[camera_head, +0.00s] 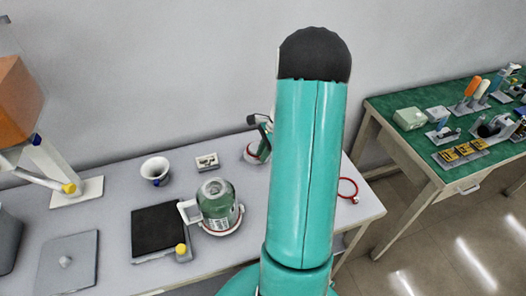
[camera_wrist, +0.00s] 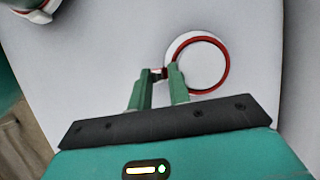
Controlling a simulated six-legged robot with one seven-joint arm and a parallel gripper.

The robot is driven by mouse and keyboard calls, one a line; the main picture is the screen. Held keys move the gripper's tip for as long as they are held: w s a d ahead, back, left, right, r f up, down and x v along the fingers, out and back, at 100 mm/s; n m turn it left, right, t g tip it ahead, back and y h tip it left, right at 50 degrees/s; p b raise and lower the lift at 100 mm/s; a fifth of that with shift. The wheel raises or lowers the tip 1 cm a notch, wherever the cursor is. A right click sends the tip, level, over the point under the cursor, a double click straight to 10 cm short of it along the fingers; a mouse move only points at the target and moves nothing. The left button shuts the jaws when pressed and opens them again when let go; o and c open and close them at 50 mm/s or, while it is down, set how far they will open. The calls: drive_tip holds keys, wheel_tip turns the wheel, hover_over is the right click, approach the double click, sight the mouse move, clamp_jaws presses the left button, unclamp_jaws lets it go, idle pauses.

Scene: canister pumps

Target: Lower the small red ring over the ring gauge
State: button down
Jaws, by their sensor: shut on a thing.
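The small red ring (camera_wrist: 229,65) is in the wrist view, just beyond my fingertips. My gripper (camera_wrist: 160,75) is shut on the small tab at the ring's left side. The head view shows the ring (camera_head: 356,188) over the table's right end, right of my arm, which hides part of it. A pale round shape lies under or inside the ring in the wrist view, offset slightly to the left. I cannot tell whether this is the ring gauge, nor how high the ring is above it.
On the grey table (camera_head: 110,180) stand a green canister (camera_head: 217,203), a white cup (camera_head: 155,168), a black pad (camera_head: 158,230) and a small pale block (camera_head: 207,161). A green-topped bench (camera_head: 385,105) with several tools is at right. My arm hides the table's middle right.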

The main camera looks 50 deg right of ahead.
drive_tip(key=c, duration=1.2)
unclamp_jaws()
drive_tip(key=shift+c, duration=0.2)
drive_tip(key=shift+w, duration=0.15)
drive_tip(key=shift+r, duration=0.1)
drive_tip(key=shift+d, duration=0.1)
drive_tip(key=c, duration=0.3)
drive_tip(key=shift+o, duration=0.2)
